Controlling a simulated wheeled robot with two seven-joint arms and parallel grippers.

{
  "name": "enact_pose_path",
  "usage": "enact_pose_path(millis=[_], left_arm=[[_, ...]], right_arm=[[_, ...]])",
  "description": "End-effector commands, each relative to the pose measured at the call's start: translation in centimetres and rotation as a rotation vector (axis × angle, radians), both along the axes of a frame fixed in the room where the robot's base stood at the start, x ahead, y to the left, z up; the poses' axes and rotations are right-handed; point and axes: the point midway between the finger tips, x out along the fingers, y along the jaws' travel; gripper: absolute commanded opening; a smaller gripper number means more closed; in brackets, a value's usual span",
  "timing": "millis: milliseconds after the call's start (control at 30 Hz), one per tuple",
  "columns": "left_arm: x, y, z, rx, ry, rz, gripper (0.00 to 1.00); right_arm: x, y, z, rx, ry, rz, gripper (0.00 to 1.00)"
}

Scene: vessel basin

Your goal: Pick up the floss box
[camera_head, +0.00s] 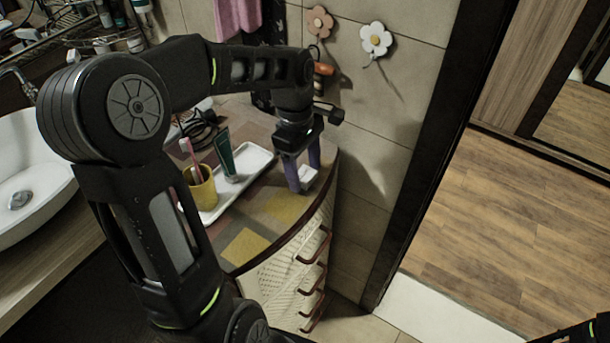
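A small white box, which looks like the floss box (308,177), is on or just above the right side of the cabinet top, near its curved edge. My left gripper (304,172) points down at it from above. Its two purple fingers are spread apart, with the white box between or just in front of their tips. I cannot tell whether the fingers touch the box. A dark part of my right arm shows in the bottom right corner; its gripper is not visible.
Left of the gripper, a white tray (252,158) holds a dark green tube (225,154) and a yellow cup (203,190) with a pink toothbrush. A white basin (35,200) is at the far left. A tiled wall with flower hooks stands behind; drawer handles protrude below.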

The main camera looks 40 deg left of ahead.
Motion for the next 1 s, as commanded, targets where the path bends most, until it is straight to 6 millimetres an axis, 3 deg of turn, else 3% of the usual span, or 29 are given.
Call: enact_pose_path(millis=[667, 1000], left_arm=[[0.00, 0.00, 0.00, 0.000, 0.000, 0.000, 0.04], [0.05, 0.00, 0.52, 0.000, -0.001, 0.000, 0.04]], right_arm=[[0.01, -0.01, 0.01, 0.000, 0.000, 0.000, 0.36], [0.01, 0.00, -0.09, 0.000, 0.000, 0.000, 0.36]])
